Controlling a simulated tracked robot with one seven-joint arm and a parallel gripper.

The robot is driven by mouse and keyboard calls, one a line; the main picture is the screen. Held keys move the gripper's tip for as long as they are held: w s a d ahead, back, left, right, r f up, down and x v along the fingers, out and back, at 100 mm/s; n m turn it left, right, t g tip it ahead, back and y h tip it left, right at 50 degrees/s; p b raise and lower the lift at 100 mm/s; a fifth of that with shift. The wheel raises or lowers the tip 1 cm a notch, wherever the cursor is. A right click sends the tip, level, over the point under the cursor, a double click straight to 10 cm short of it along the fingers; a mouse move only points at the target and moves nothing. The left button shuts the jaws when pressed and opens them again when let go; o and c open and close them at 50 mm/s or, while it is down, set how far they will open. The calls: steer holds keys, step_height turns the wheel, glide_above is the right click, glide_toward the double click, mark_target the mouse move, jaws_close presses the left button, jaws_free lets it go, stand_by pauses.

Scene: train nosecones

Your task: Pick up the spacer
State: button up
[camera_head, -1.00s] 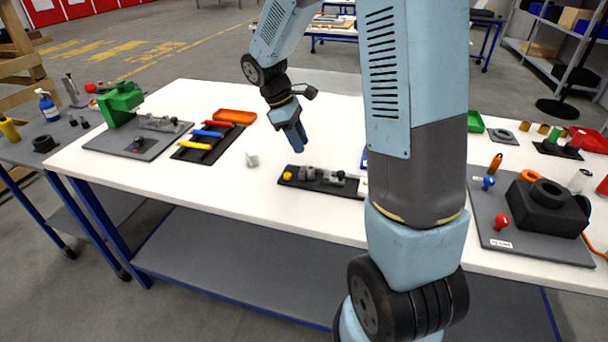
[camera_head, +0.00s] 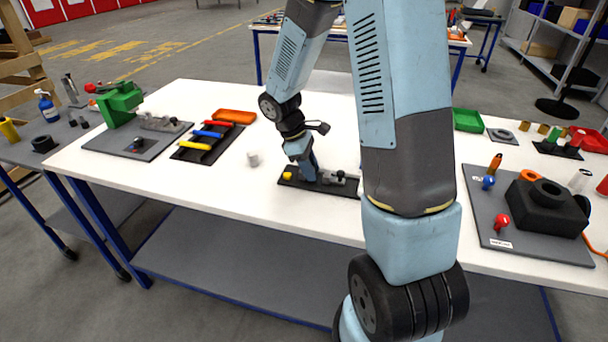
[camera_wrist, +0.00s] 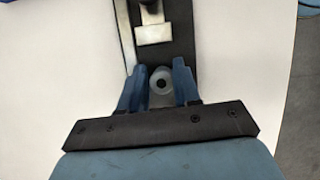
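A black tray (camera_head: 291,181) lies on the white table and holds a yellow piece (camera_head: 287,176) at its left end and several grey parts (camera_head: 338,178). My gripper (camera_head: 309,175) points down at the tray, just right of the yellow piece. In the wrist view, my gripper's blue fingers (camera_wrist: 158,72) stand apart, one on each side of a round grey part with a dark hole (camera_wrist: 161,82), which looks like the spacer. The fingers do not look closed on it. The head view hides this part behind the gripper.
A small whitish cylinder (camera_head: 253,159) stands on the table left of the tray. A black rack with coloured tools (camera_head: 208,140) and a board with a green vice (camera_head: 120,104) lie farther left. Grey metal parts (camera_wrist: 153,28) sit close ahead in the tray.

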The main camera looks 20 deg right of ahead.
steer(key=shift+c, duration=0.4)
jaws_close()
steer(key=shift+r, duration=0.1)
